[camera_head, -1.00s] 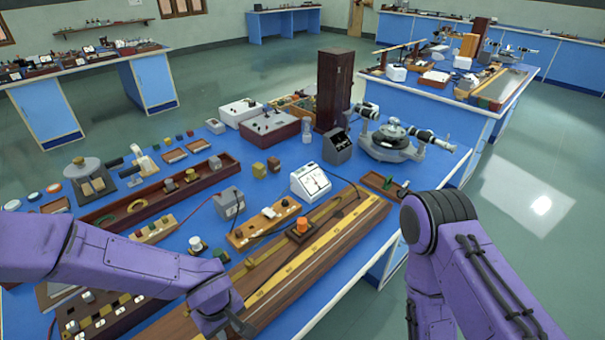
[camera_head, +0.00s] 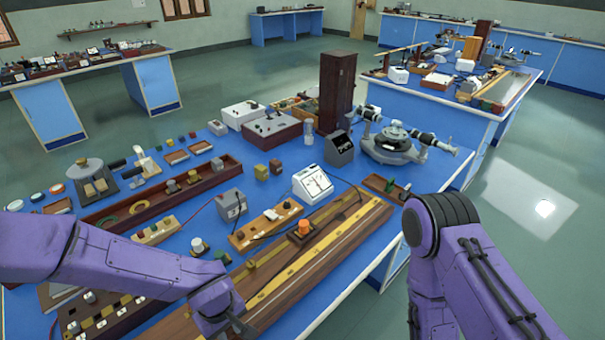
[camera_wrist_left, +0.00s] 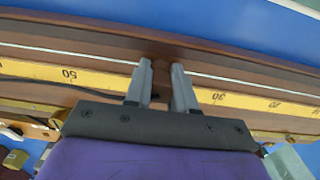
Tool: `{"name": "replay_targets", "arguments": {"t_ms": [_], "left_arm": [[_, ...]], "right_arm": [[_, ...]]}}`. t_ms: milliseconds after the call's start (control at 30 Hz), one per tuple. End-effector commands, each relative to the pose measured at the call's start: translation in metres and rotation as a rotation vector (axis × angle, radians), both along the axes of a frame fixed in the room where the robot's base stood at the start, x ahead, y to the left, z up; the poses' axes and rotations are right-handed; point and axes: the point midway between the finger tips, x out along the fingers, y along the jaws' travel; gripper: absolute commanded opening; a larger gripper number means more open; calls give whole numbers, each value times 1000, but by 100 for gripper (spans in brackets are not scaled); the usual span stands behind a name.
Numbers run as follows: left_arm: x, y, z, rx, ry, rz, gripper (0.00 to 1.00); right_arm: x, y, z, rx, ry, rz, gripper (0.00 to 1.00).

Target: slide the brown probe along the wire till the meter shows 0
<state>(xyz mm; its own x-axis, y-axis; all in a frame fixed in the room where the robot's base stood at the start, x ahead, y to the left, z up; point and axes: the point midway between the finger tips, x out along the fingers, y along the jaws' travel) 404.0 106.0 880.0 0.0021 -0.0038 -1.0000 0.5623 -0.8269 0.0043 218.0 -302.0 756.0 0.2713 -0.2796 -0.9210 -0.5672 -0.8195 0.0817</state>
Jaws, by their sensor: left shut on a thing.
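The brown probe (camera_wrist_left: 160,78) sits between the two grey fingers of my left gripper (camera_wrist_left: 161,72) in the left wrist view, and the fingers are shut on it. It is over the long wooden board (camera_head: 330,238), between the 50 and 30 marks of the yellow scale (camera_wrist_left: 240,99). The thin pale wire (camera_wrist_left: 240,81) runs along the board beside the scale. In the head view my left gripper (camera_head: 238,324) is at the board's near end, and the probe is hidden there. The white meter (camera_head: 312,184) stands behind the board; its reading is too small to tell.
An orange knob (camera_head: 304,226) on a brown block stands on the board to the right of my left gripper. A wooden key block (camera_head: 268,224) and a grey box (camera_head: 231,205) stand behind the board. A spectrometer (camera_head: 395,145) stands farther back. My right arm is right of the bench.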

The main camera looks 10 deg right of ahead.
Motion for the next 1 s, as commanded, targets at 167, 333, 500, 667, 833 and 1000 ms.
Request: {"name": "replay_targets", "arguments": {"t_ms": [167, 333, 500, 667, 833, 1000], "left_arm": [[-3, 2, -3, 4, 8, 0, 0], [-2, 1, -3, 4, 6, 0, 40], [-1, 1, -2, 3, 3, 0, 54], [0, 0, 0, 2, 1, 1, 54], [1, 0, 25, -2, -3, 3, 54], [1, 1, 66, -2, -2, 3, 54]], "right_arm": [[0, 0, -1, 0, 0, 0, 54], [0, 0, -1, 0, 0, 0, 54], [0, 0, 0, 0, 0, 0, 54], [0, 0, 0, 0, 0, 0, 54], [0, 0, -1, 0, 0, 0, 54], [0, 0, -3, 0, 0, 0, 54]]}}
